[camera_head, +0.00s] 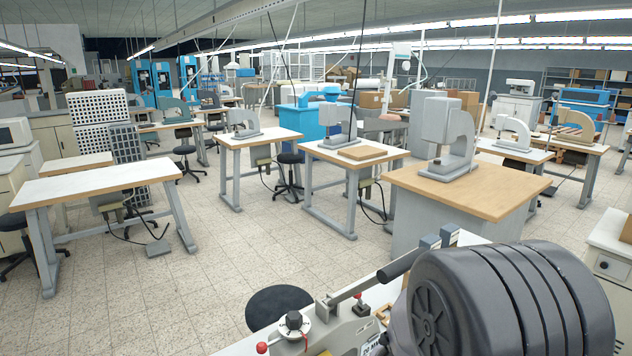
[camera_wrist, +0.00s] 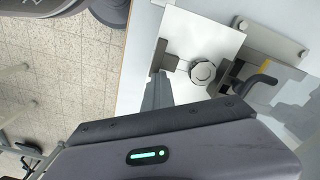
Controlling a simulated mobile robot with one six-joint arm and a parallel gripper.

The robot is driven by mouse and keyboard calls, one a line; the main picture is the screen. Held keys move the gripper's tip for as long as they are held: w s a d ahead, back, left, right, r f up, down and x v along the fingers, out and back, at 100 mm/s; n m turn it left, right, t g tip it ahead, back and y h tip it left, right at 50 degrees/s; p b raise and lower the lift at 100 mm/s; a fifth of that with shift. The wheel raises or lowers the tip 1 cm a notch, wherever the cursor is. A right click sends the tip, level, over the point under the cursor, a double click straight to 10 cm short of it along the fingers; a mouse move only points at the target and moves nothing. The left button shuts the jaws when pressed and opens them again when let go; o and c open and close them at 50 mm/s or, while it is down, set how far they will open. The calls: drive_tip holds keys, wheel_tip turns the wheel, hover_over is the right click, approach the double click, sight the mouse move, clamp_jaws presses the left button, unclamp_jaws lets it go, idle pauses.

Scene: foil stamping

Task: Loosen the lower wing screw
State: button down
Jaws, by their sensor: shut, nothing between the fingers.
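My gripper (camera_wrist: 157,76) shows in the wrist view as a narrow grey finger pair reaching up from the dark wrist body. The fingers are shut and empty. Their tips are close to a small dark bracket (camera_wrist: 160,54) at the left edge of a white plate (camera_wrist: 205,34); I cannot tell whether they touch it. A round grey knob (camera_wrist: 202,72) lies just right of the tips. No part can be surely made out as the lower wing screw. In the head view the stamping machine (camera_head: 345,333) shows at the bottom; my gripper is not visible there.
A black bent lever (camera_wrist: 262,82) lies right of the knob. The machine has a black knob (camera_head: 294,320), a red ball (camera_head: 262,347) and a red-topped knob (camera_head: 357,297). A dark stool (camera_head: 278,304) stands beside it. Open tiled floor (camera_head: 215,265) lies beyond, before several workbenches.

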drive_tip(key=shift+d, duration=0.15)
idle(0.3)
drive_tip(key=shift+s+d+b, duration=0.2)
drive_tip(key=shift+d+b, duration=0.1)
drive_tip(key=shift+b, duration=0.15)
drive_tip(key=shift+s+d+b, duration=0.1)
drive_tip(key=shift+d+b, duration=0.3)
drive_tip(key=shift+d, duration=0.4)
drive_tip(key=shift+s, duration=0.15)
wheel_tip(320, 180, up, 6)
drive_tip(key=p, duration=0.4)
drive_tip(key=shift+s+p, duration=0.3)
drive_tip(key=shift+s, duration=0.05)
